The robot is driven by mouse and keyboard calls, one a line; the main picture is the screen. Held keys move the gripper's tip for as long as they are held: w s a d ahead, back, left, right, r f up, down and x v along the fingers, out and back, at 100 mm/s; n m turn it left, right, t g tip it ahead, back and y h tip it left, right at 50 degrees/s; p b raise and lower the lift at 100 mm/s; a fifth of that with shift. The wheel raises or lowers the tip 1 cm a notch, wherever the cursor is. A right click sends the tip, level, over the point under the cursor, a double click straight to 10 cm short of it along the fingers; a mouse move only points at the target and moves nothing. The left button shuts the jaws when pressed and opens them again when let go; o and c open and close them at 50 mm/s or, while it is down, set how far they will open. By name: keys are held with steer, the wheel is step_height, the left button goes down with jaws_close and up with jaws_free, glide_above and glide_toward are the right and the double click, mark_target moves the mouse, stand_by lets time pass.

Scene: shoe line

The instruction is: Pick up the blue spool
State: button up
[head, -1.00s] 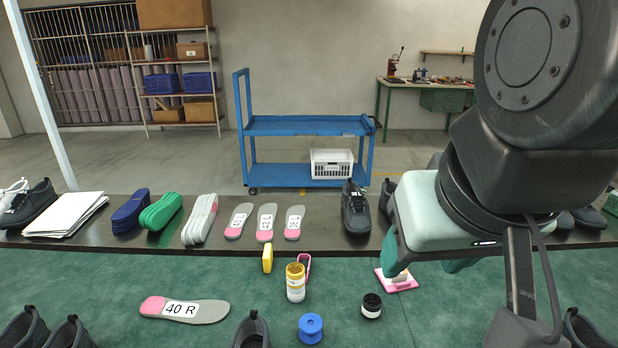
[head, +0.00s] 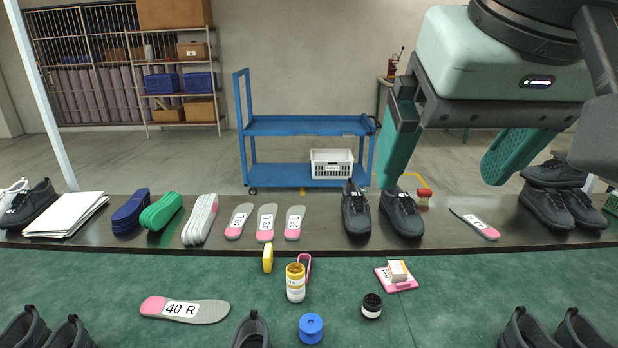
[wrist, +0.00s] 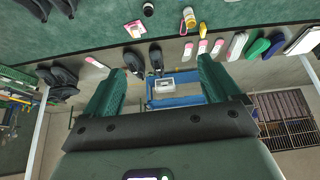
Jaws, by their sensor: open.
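The blue spool (head: 311,328) stands on the green table at the front middle in the head view, just below the orange-lidded bottle. In the wrist view I cannot make the spool out. My gripper (head: 442,168) is open and empty, high up at the right in the head view, above the dark shelf strip and the black shoes. It is well apart from the spool, up and to its right. In the wrist view its two green fingers (wrist: 163,82) are spread wide with nothing between them.
A pink pad with a small box (head: 397,272) lies to the right.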

step_height(320, 180, up, 15)
steer(key=w+a+m+g+y, duration=0.2)
steer(key=w+a+m+y, duration=0.1)
steer(key=w+m, duration=0.25)
steer(key=w+a+m+g+y, duration=0.2)
steer(key=w+a+m+y, duration=0.15)
steer(key=w, duration=0.35)
steer(key=w+d+m+g+y, duration=0.1)
steer(key=w+d+m+y, duration=0.55)
steer(key=w+m, duration=0.4)
glide_toward(309, 327)
steer(key=shift+w+d+f+n, duration=0.4)
steer(key=shift+w+f, duration=0.15)
steer(key=shift+f, duration=0.25)
steer(key=shift+a+f, duration=0.15)
steer(key=shift+f, duration=0.2)
steer(key=shift+a+f, duration=0.15)
steer(key=shift+a, duration=0.15)
steer(key=x, duration=0.9)
steer(key=shift+w+a, duration=0.1)
steer(key=shift+a, duration=0.35)
steer(key=c, duration=1.1)
